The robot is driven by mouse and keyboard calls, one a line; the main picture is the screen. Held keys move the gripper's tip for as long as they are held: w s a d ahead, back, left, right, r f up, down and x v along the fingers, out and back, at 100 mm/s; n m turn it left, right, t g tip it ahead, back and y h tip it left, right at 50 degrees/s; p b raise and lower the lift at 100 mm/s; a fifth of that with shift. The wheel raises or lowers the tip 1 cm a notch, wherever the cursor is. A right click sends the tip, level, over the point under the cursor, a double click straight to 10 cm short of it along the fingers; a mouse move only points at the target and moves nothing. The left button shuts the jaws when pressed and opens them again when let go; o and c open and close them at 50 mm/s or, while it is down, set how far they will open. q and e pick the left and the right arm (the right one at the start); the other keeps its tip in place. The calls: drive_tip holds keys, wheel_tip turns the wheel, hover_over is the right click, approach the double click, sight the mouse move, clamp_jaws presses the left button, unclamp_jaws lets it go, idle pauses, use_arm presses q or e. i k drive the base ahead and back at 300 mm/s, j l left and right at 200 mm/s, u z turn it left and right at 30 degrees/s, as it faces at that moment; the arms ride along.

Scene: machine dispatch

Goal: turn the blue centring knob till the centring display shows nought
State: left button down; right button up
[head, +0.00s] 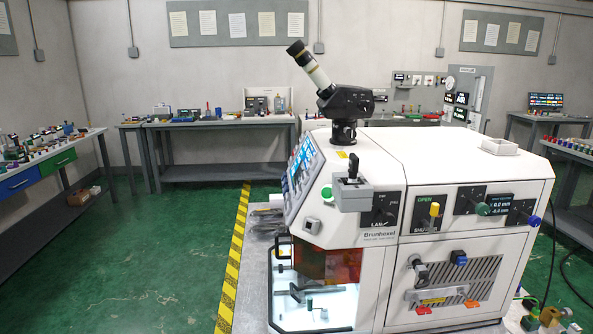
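The blue centring knob (534,220) sticks out at the right end of the white machine's (385,152) side panel. The small dark centring display (499,206) is just left of it. Its upper line looks like 0.0 mm. Its lower line looks like a negative value near -4, but the last digit is too small to read surely. A green knob (483,208) sits at the display's left. Neither of my grippers is in view, and nothing touches the blue knob.
A yellow handle (434,210) is on the OPEN/SHUT panel, left of the knobs. A microscope eyepiece (310,65) and a white tray (500,147) are on top of the machine. Cables (573,290) and small parts lie at the lower right. Green floor (150,250) is clear at left.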

sight(534, 221)
drive_tip(key=z, duration=1.25)
